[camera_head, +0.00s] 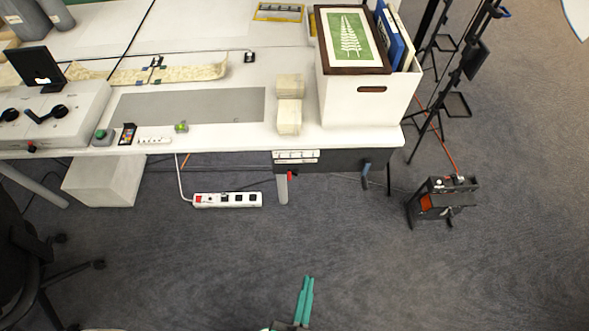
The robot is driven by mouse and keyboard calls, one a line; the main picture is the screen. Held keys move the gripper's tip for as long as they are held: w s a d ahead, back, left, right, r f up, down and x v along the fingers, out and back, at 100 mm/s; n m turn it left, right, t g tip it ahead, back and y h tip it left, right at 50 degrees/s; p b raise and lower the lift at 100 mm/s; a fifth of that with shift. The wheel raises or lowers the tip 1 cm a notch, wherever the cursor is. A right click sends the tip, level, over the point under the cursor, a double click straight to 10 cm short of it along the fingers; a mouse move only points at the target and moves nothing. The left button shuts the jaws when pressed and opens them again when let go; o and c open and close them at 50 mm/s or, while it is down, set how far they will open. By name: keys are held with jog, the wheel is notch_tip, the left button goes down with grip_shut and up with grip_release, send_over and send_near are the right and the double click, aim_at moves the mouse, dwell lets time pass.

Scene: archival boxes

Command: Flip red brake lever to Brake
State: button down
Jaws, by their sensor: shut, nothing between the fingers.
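A small red lever (292,176) hangs under the front edge of the white table, below a white label strip (296,156) on a dark panel. Its position markings are too small to read. A second small red part (31,147) sits at the front of the grey-white device on the left, so I cannot tell for certain which is the brake lever. My gripper (308,279) has teal fingers. It is shut and empty, at the bottom middle of the view, apart from the table and both red parts.
A power strip (227,199) lies below the table. A white box (370,100) with a framed leaf picture stands on the tabletop. A black-orange case (440,200) and stands are right. An office chair is left. Grey carpet (200,270) is open between.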

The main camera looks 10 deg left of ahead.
jog(key=w+a+f+m+y, duration=0.1)
jog(key=w+a+f+m, duration=0.2)
jog(key=w+f, duration=0.5)
jog(key=w+a+f+m+y, duration=0.1)
jog(key=w+a+f+m, duration=0.25)
jog(key=w+f, duration=0.45)
jog(key=w+a+f+m, duration=0.2)
jog(key=w+a, duration=0.2)
jog(key=w, duration=0.4)
jog(key=w+a+f+m+y, duration=0.1)
jog(key=w+a, duration=0.3)
jog(key=w, duration=0.5)
jog(key=w+a+f+m, duration=0.3)
jog(key=w+a, duration=0.1)
jog(key=w, duration=0.5)
jog(key=shift+a+f+y, duration=0.3)
jog(key=shift+f+y, duration=0.05)
jog(key=shift+y, duration=0.05)
jog(key=shift+w+d, duration=0.35)
jog(key=shift+d, duration=0.5)
jog(key=shift+w+d, duration=0.2)
jog(key=shift+d, duration=0.6)
jog(key=shift+w+d, duration=0.25)
jog(key=shift+d, duration=0.5)
jog(key=s, duration=0.7)
jog(key=shift+s, duration=0.15)
